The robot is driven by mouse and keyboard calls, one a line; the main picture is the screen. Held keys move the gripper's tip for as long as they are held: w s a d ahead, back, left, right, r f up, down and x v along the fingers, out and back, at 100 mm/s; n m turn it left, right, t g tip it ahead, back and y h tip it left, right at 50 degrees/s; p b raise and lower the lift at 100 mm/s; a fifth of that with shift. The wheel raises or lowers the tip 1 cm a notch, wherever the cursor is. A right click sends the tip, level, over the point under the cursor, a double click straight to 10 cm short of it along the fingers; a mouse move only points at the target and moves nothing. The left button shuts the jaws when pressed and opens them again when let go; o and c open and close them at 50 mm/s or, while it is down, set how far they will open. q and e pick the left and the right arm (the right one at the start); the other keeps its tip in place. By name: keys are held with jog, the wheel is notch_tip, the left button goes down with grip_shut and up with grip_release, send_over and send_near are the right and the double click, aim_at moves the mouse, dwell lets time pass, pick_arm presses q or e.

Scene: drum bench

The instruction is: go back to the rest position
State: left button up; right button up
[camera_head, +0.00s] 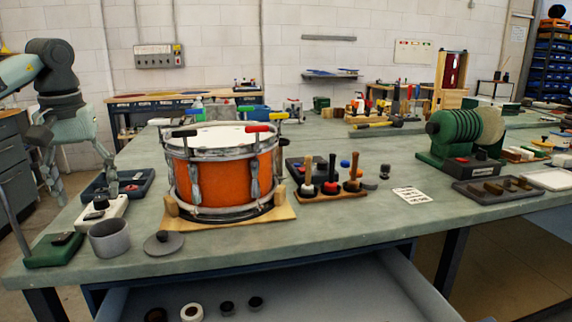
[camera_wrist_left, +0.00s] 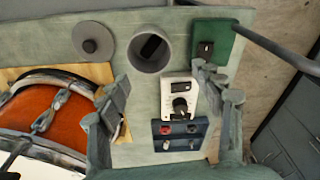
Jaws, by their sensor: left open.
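My left gripper (camera_head: 86,186) is open at the left end of the bench, above its surface, and holds nothing. Its two fingers also show in the left wrist view (camera_wrist_left: 162,90), apart, with a white box with a black knob (camera_wrist_left: 180,100) in the gap between them as seen from there. The orange drum (camera_head: 222,180) with a white head stands on a wooden cradle to the right of the gripper. My right gripper is not in view.
Near the gripper are a grey cup (camera_head: 110,240) with a dark thing inside (camera_wrist_left: 152,46), a round grey lid (camera_head: 163,244), a green stand (camera_head: 55,250) with an upright rod and a dark blue tray (camera_head: 126,184). The front middle of the bench (camera_head: 340,222) is clear. An open drawer (camera_head: 280,300) juts out below.

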pick_arm(q)
jog(key=shift+r, duration=1.35)
